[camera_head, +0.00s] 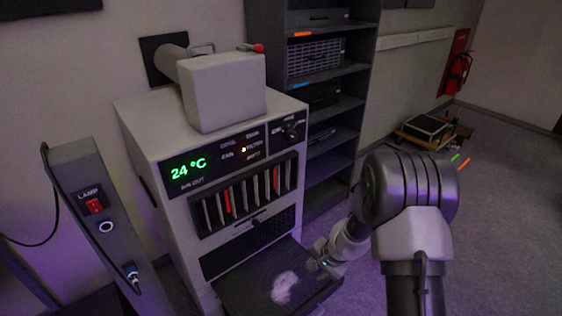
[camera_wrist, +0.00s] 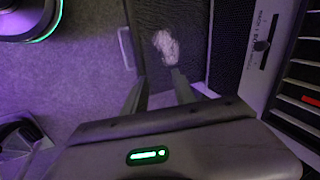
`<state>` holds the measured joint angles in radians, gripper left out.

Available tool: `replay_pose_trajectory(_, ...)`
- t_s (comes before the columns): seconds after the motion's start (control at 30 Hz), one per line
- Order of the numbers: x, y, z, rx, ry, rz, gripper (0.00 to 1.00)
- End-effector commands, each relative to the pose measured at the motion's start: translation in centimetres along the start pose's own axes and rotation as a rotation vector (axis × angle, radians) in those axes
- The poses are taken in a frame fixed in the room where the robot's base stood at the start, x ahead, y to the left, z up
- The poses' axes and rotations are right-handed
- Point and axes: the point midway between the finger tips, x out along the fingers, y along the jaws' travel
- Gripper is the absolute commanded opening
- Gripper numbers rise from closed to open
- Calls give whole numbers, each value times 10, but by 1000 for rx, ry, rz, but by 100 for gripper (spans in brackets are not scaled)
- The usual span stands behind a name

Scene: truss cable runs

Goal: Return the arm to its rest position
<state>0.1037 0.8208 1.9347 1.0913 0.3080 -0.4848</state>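My arm (camera_head: 410,190) reaches down from the right in the head view, bent at a large dark joint. My gripper (camera_head: 318,262) is at the right edge of a dark pulled-out tray (camera_head: 240,290) low on the cabinet. In the wrist view my gripper (camera_wrist: 160,82) has its two fingers apart with nothing held between them. A pale, powdery patch (camera_head: 284,287) lies on the tray; it also shows just beyond the fingertips in the wrist view (camera_wrist: 165,45). Whether the fingers touch the tray cannot be told.
A white cabinet (camera_head: 150,140) with a green 24 °C display stands left of my arm. A grey lamp-switch post (camera_head: 100,215) stands further left. A dark shelf rack (camera_head: 265,40) is behind. A low cart (camera_head: 428,128) stands at the back right. Floor on the right is clear.

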Motion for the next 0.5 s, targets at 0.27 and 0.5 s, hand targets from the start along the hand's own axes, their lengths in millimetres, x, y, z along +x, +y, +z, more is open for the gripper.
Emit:
replay_pose_trajectory(0.27,-260,-63,93,-301,39,-175,33)
replay_pose_trajectory(0.5,-359,17,178,-447,152,-121,33)
